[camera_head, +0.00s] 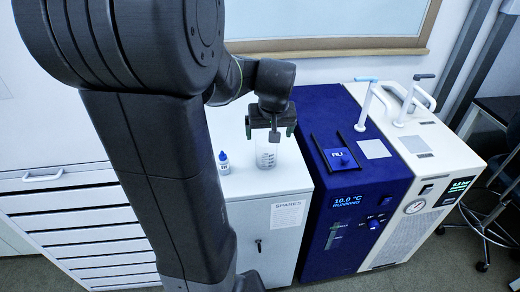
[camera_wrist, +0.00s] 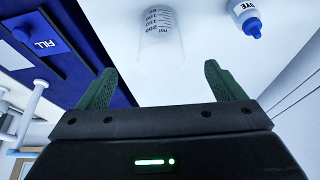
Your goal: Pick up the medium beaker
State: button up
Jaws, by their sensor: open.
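A clear beaker (camera_head: 266,154) with dark graduation marks stands upright on the white cabinet top. My gripper (camera_head: 271,135) is just above it in the head view and covers its upper part. In the wrist view the beaker (camera_wrist: 161,38) is at the top centre, beyond the gap between the two green fingers. My gripper (camera_wrist: 168,85) is open in the wrist view, with nothing between its fingertips. The frames do not show clearly whether a finger touches the beaker.
A small white bottle with a blue cap (camera_head: 223,162) stands left of the beaker; it also shows in the wrist view (camera_wrist: 247,16). A blue chiller unit (camera_head: 345,215) rises close on the right, with a cream unit (camera_head: 440,165) beyond. A window ledge (camera_head: 320,52) is behind.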

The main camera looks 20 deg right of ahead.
aim_at(266, 146)
jog(key=x, duration=1)
jog(key=shift+w+r+p, duration=0.15)
jog(key=shift+w+p, duration=0.05)
jog(key=shift+p, duration=0.15)
jog(key=c, duration=1.1)
